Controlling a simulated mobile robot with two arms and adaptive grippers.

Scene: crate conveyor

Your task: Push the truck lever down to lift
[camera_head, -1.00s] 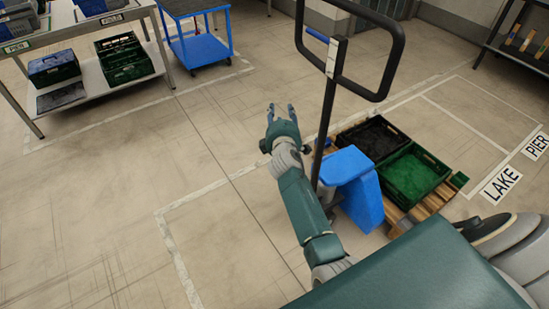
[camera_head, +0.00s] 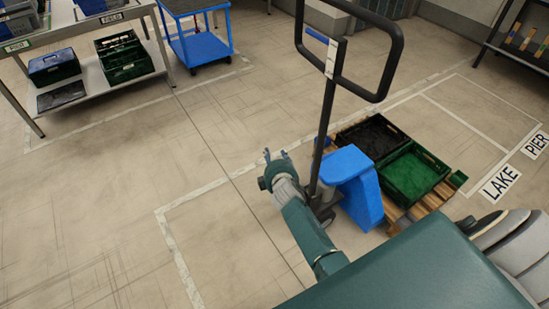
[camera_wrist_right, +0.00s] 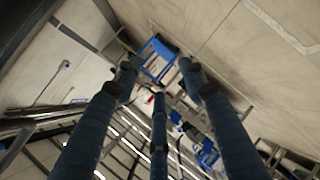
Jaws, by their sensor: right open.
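The pallet truck has a blue body (camera_head: 358,192) and a tall black handle pole (camera_head: 325,120) with a looped grip (camera_head: 387,70). A small blue lever (camera_head: 316,35) sits at the top of the pole, inside the loop. My right gripper (camera_head: 275,155) is open and empty, left of the pole and well below the lever. It is apart from the lever. In the right wrist view, its fingers (camera_wrist_right: 158,65) are spread, and I cannot make out the lever there. My left gripper is out of view.
The truck stands at a wooden pallet (camera_head: 395,214) carrying a black crate (camera_head: 375,155) and a green crate (camera_head: 445,168). A blue cart (camera_head: 205,47) and a bench (camera_head: 88,78) stand at the upper left. The floor left of the gripper is clear.

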